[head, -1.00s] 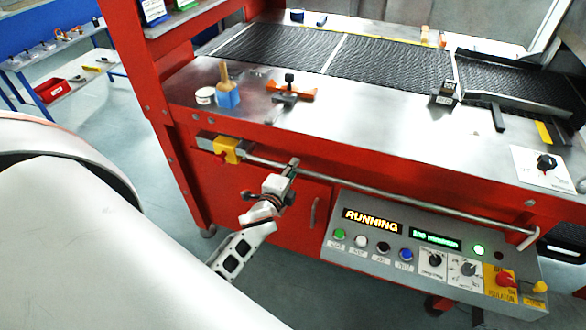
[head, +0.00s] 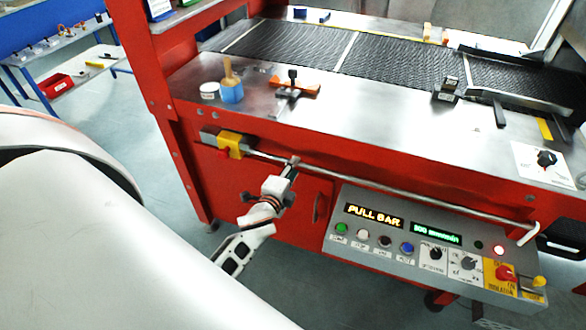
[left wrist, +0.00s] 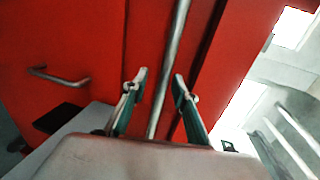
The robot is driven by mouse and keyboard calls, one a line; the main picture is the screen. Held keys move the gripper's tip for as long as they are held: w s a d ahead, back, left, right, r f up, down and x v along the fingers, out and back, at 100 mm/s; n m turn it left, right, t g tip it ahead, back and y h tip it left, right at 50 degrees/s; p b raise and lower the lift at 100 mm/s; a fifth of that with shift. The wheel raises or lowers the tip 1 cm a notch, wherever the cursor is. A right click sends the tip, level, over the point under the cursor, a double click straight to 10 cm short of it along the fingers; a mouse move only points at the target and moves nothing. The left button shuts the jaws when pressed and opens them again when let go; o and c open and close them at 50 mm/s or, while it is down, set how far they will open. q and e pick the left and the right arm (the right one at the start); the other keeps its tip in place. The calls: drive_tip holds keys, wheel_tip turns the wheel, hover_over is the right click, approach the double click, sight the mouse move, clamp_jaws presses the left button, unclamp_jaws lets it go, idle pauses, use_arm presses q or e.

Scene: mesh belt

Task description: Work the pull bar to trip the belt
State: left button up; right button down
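The pull bar (head: 390,192) is a long grey rod along the red front of the machine, below the steel top. Its left end meets a yellow switch body (head: 235,144) with a red part. My left gripper (head: 291,163) is at the bar, right of the switch. In the left wrist view the bar (left wrist: 174,45) runs between the two fingers of my left gripper (left wrist: 159,88), with a gap on each side. The fingers are open. The display (head: 374,215) reads PULL BAR. My right gripper is not in view.
The control panel (head: 350,250) with several buttons, knobs and a red isolator switch (head: 505,272) juts out below the bar. A cupboard handle (head: 317,207) is close to my left gripper. The mesh belt (head: 400,72) lies behind the steel top.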

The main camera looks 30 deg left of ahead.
use_arm(q)
drive_tip(key=v, duration=1.2)
idle(0.4)
